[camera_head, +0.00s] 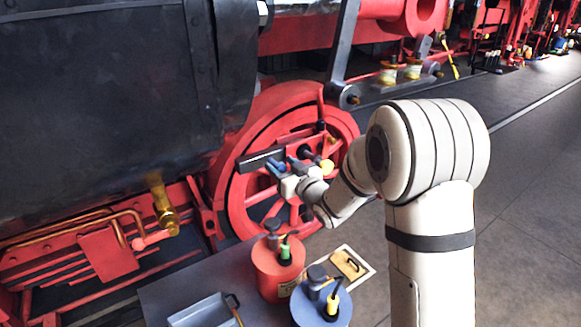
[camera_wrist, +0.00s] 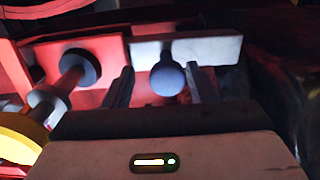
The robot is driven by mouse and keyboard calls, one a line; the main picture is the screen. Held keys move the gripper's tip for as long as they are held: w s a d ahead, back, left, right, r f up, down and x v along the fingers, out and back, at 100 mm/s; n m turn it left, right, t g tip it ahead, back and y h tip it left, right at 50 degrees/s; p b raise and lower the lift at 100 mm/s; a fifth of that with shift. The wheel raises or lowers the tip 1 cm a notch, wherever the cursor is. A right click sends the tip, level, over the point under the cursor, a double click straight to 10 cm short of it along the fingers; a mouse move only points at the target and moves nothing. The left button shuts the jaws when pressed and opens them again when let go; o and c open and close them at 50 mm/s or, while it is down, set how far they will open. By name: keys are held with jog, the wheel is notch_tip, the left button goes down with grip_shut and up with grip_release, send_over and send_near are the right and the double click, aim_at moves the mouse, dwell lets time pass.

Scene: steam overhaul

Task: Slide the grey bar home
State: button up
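The grey bar (camera_head: 258,160) lies in front of the red spoked wheel in the head view. It also shows in the wrist view as a pale grey bar (camera_wrist: 217,50) running across ahead of my gripper. A dark round knob (camera_wrist: 168,76) stands out in front of the bar. My gripper (camera_head: 277,167) is close to the bar, at its right end in the head view. In the wrist view my gripper (camera_wrist: 161,82) is open, with one finger on each side of the knob. A gap shows on the knob's left; whether the right finger touches it I cannot tell.
Beside my gripper are a black round knob (camera_wrist: 80,67) on a red shaft and a yellow round part (camera_wrist: 20,137). The red wheel (camera_head: 338,122) is behind. A table (camera_head: 172,287) below holds a red can (camera_head: 277,270), a blue can (camera_head: 321,304) and a tray (camera_head: 203,311).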

jog(key=shift+s+f, duration=0.1)
jog(key=shift+s, duration=0.05)
jog(key=b+v, duration=0.2)
jog(key=v, duration=0.5)
jog(key=shift+d, duration=0.25)
jog(key=shift+s+d, duration=0.1)
